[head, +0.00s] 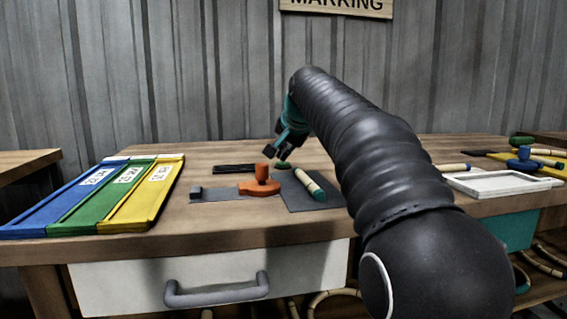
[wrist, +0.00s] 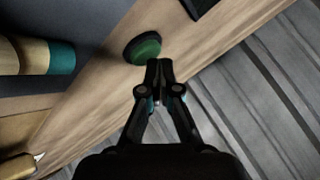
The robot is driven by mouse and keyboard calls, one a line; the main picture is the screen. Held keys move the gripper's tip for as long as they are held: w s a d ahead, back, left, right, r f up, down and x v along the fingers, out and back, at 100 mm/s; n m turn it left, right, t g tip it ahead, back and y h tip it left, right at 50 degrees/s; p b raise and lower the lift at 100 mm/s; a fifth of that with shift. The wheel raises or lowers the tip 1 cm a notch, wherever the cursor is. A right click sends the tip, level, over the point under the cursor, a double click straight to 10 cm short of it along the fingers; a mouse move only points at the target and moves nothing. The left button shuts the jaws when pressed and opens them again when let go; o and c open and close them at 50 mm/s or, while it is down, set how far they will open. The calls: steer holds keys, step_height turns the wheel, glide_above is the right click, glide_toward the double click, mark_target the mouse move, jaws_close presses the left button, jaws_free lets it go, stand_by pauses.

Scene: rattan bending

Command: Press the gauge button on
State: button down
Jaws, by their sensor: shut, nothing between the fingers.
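A round green button (head: 283,165) with a dark rim sits on the wooden table, behind the dark grey mat. It also shows in the wrist view (wrist: 143,47), just past the fingertips. I take it for the gauge button; its label does not show. My gripper (head: 271,151) is shut and empty, with its tips close to the button. In the wrist view the fingertips (wrist: 159,66) are together, a little below and right of the button. I cannot tell whether they touch it. Whether the button is pressed is not clear.
An orange fixture (head: 261,187) stands in front of the button. A rattan piece with a teal end (head: 310,184) lies on the mat (head: 305,201). Blue, green and yellow trays (head: 143,207) lie left; a white tray (head: 500,184) lies right.

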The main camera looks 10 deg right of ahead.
mark_target(284, 163)
steer(key=shift+f, duration=0.1)
steer(key=shift+f, duration=0.35)
stand_by(0.4)
steer(key=shift+r, duration=0.1)
steer(key=shift+r+p, duration=0.3)
steer(key=shift+p, duration=0.05)
steer(key=shift+r, duration=0.1)
step_height(284, 163, up, 6)
steer(key=p, duration=0.6)
